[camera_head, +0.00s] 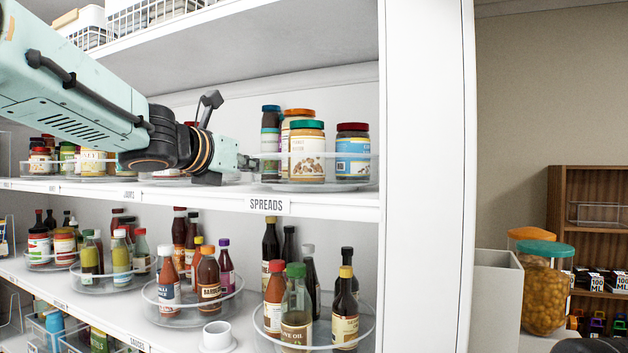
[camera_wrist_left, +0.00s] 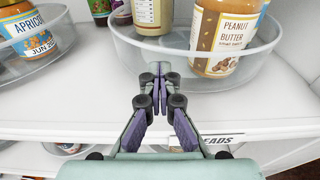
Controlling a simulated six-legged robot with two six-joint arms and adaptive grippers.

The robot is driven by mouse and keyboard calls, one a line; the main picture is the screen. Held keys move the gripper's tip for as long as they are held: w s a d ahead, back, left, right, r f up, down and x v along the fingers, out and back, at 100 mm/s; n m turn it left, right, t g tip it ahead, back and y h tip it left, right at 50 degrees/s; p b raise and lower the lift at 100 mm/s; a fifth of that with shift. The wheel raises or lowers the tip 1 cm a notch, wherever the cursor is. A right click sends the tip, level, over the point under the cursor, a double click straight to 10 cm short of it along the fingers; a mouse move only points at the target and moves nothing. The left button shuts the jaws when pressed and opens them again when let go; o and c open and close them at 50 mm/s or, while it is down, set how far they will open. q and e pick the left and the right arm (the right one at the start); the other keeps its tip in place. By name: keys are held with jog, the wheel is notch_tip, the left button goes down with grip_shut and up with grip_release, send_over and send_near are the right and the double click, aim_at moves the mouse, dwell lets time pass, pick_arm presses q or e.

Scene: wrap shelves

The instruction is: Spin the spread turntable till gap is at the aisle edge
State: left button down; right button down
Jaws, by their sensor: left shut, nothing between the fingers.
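The spread turntable (camera_head: 318,186), a clear round tray with a raised rim, stands at the right end of the shelf above the SPREADS label (camera_head: 266,205). It holds a peanut butter jar with a teal lid (camera_head: 307,163), a dark jar with a red lid (camera_head: 353,160) and more jars behind and left. In the left wrist view bare tray floor shows in front of the pale jar (camera_wrist_left: 152,14), left of the peanut butter jar (camera_wrist_left: 224,38). My left gripper (camera_head: 252,162) is shut and empty at the turntable's left front wall (camera_wrist_left: 200,84); I cannot tell whether it touches. My right gripper is out of view.
A neighbouring turntable with an apricot jar (camera_wrist_left: 36,34) stands left of my gripper. The white upright (camera_head: 425,150) closes the shelf on the right. Sauce and oil bottles stand on turntables below, with a white cup (camera_head: 217,338) between two of them.

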aim_at(279, 168)
pick_arm(q)
jog(key=shift+s+d+b, duration=0.35)
jog(key=shift+s+d, duration=0.3)
jog(key=shift+d, duration=0.35)
jog(key=shift+a, duration=0.15)
jog(key=shift+s+d+b, duration=0.3)
jog(key=shift+s+d, duration=0.1)
jog(key=shift+d, duration=0.45)
jog(key=shift+s+d, duration=0.1)
jog(key=shift+d, duration=0.15)
